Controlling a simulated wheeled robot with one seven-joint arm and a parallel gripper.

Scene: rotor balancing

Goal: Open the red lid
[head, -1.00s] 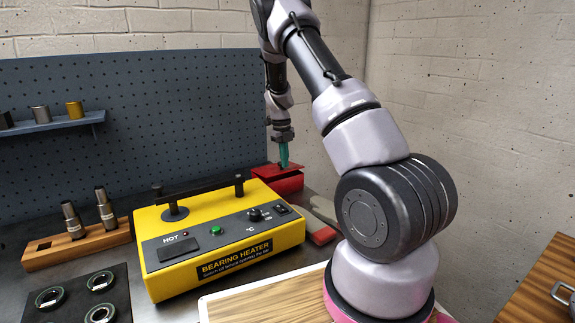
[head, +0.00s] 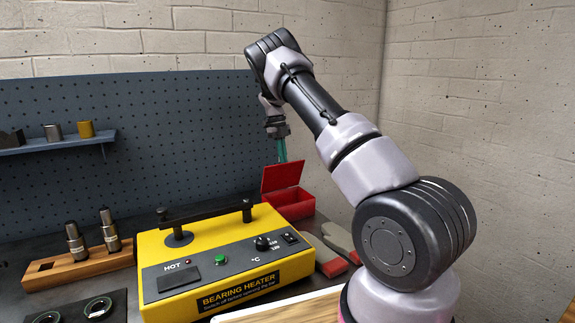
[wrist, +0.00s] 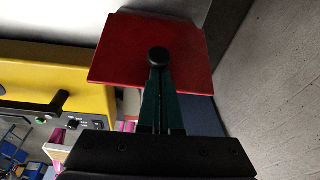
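The red lid (head: 283,176) stands tilted up at the back left of the red box (head: 293,205), behind the bearing heater's right end. The box shows partly open below it. In the wrist view the lid (wrist: 120,55) fills the upper middle, with a round black knob (wrist: 158,55) on it. My gripper (head: 282,156) is at the lid's upper edge, partly behind it. In the wrist view its teal fingers (wrist: 160,85) are close together, with their tips at the knob. The fingers look shut on the knob, though the contact itself is partly hidden.
The yellow bearing heater (head: 215,258) with its black bar (head: 205,205) stands left of the box. A pegboard (head: 150,165) stands behind, and a brick wall (head: 480,120) closes the right side.

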